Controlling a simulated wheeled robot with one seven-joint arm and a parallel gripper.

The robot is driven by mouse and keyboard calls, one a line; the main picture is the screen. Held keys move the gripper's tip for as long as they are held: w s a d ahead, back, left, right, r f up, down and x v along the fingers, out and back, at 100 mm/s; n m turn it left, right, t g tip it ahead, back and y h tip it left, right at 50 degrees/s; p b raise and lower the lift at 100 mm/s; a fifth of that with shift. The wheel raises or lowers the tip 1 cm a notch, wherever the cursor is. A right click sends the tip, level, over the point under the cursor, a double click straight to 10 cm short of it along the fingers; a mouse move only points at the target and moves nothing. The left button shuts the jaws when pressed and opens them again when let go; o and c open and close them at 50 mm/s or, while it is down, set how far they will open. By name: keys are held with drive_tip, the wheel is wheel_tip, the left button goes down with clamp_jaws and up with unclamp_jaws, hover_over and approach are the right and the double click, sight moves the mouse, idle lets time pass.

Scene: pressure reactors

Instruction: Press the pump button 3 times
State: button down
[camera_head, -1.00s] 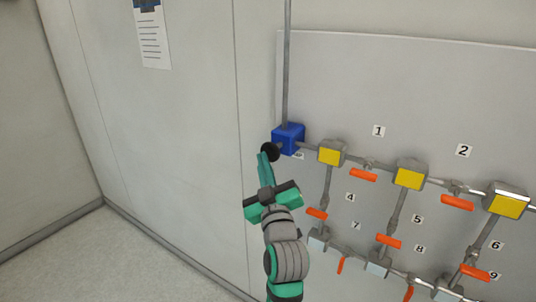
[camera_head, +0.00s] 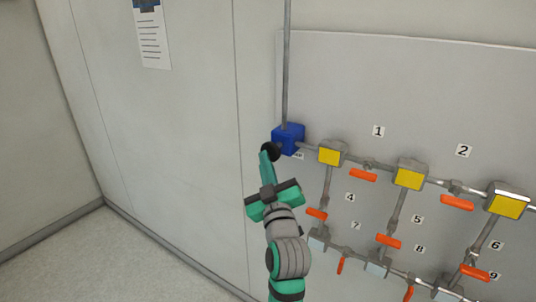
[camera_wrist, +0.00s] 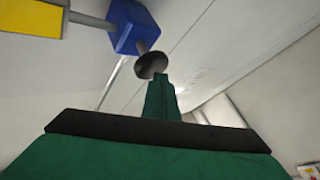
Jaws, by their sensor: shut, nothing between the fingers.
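The blue pump box (camera_head: 289,138) is fixed to the wall panel at the foot of a vertical grey pipe. Its dark round button (camera_head: 270,152) faces my gripper. My gripper (camera_head: 264,155) is shut and empty, its fingertips at the button in the head view. In the wrist view, the blue box (camera_wrist: 132,27) and the black button (camera_wrist: 151,65) on a short grey stem lie just beyond my closed fingertips (camera_wrist: 160,78). The tips overlap the button's lower edge there; I cannot tell whether they touch it. A small label below the box is partly hidden.
Right of the pump, yellow-faced boxes (camera_head: 331,155) and orange valve handles (camera_head: 363,175) sit along grey pipes on the panel (camera_head: 400,85). A paper sheet (camera_head: 152,38) hangs on the left wall. The floor at lower left is clear.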

drive_tip(key=shift+w+d, duration=0.4)
drive_tip(key=shift+w, duration=0.1)
idle(0.5)
drive_tip(key=shift+w, duration=0.2)
drive_tip(key=shift+d, duration=0.3)
drive_tip(key=shift+w+d, duration=0.15)
drive_tip(key=shift+w, duration=0.2)
idle(0.7)
drive_tip(key=shift+s, duration=0.1)
drive_tip(key=s+a, duration=0.2)
drive_tip(key=s, duration=0.1)
drive_tip(key=shift+a, duration=0.3)
idle(0.4)
drive_tip(key=shift+s+d, duration=0.1)
